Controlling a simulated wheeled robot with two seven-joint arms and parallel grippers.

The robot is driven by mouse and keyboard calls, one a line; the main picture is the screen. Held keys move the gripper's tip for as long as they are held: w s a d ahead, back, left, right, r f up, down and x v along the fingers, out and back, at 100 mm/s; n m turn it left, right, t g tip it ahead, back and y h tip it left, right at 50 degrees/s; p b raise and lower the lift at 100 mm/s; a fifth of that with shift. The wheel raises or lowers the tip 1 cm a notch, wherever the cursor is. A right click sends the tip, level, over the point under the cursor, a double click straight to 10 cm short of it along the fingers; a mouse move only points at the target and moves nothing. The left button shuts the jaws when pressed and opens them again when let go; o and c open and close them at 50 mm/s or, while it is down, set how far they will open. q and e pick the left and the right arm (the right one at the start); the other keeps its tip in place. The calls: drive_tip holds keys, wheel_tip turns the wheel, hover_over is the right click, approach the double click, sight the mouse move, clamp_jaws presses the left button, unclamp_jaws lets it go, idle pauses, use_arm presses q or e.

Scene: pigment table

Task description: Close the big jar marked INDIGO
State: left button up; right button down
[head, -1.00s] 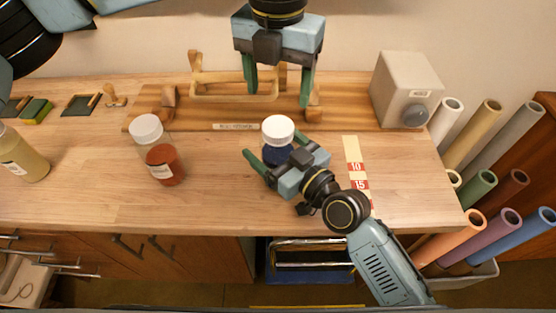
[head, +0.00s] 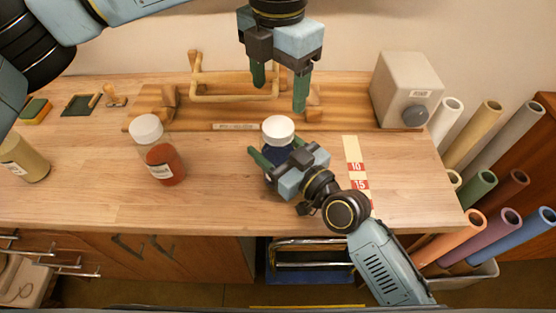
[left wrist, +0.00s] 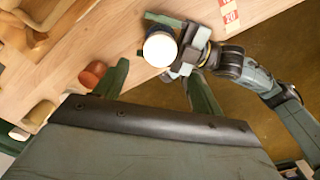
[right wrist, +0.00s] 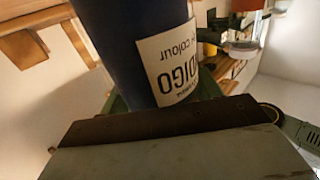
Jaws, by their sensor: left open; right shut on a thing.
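The INDIGO jar (head: 277,156), dark blue with a white lid (head: 278,129) on top, stands upright on the table. I cannot tell whether the lid is fastened. Its INDIGO label (right wrist: 168,62) shows upside down in the right wrist view. My right gripper (head: 279,155) is shut on the jar's body from the front right, below the lid. My left gripper (head: 280,88) hangs above and behind the jar, open and empty, with its fingers pointing down. In the left wrist view the white lid (left wrist: 160,49) lies beyond the open fingers.
A jar of red pigment (head: 164,163) with a white lid stands to the left, and a yellowish jar (head: 24,160) at the far left. A wooden rack (head: 220,118) lies behind. A grey box with a knob (head: 405,85) stands back right. The table between the jars is clear.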

sight(278, 126)
idle(0.3)
use_arm(q)
drive_tip(key=shift+f, duration=4.05)
drive_tip(key=c, duration=1)
drive_tip(key=shift+m, duration=1)
drive_tip(key=o, duration=1.2)
drive_tip(key=shift+c, duration=0.2)
drive_tip(key=shift+r, duration=0.1)
